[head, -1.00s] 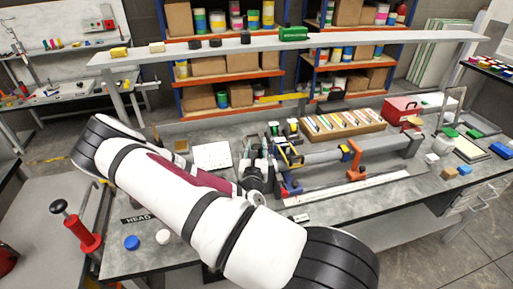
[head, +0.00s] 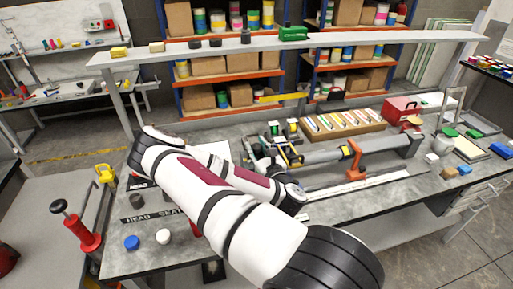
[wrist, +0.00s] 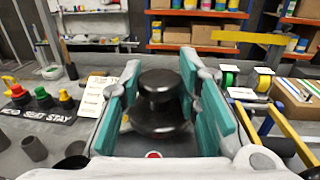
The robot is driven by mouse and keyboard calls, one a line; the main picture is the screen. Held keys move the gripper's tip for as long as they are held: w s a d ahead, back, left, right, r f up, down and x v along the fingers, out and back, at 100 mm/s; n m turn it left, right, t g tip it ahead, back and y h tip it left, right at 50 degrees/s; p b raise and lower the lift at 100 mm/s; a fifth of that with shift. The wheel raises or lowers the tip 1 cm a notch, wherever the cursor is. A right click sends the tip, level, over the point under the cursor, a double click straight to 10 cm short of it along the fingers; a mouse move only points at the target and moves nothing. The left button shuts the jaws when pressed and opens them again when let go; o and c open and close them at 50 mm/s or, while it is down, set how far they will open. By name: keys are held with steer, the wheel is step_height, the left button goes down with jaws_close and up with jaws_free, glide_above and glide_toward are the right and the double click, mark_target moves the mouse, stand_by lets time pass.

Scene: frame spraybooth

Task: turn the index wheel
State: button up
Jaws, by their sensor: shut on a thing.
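In the wrist view, the index wheel, seen as a black round stepped knob (wrist: 160,84) over a wider dark disc, sits upright between the teal finger pads of my gripper (wrist: 160,98). The pads stand on either side of it, and my gripper is shut on it. A small red spot shows just below the disc. In the head view, my white arm hides the wheel and most of my gripper.
The clamp rig with an orange bracket (head: 354,160) lies on the bench to the right of my arm. A wooden rack (head: 340,123) and a red box (head: 403,107) stand behind. Coloured buttons (wrist: 42,97) and dark cups (wrist: 35,148) are at left in the wrist view.

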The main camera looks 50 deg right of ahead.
mark_target(258, 151)
steer(key=shift+r, duration=0.15)
steer(key=o, duration=1.2)
steer(key=shift+c, duration=0.2)
steer(key=shift+f+v, duration=0.15)
steer(key=shift+v, duration=0.8)
steer(key=shift+f+v, duration=0.15)
steer(key=shift+v, duration=2.55)
steer(key=shift+r, duration=0.2)
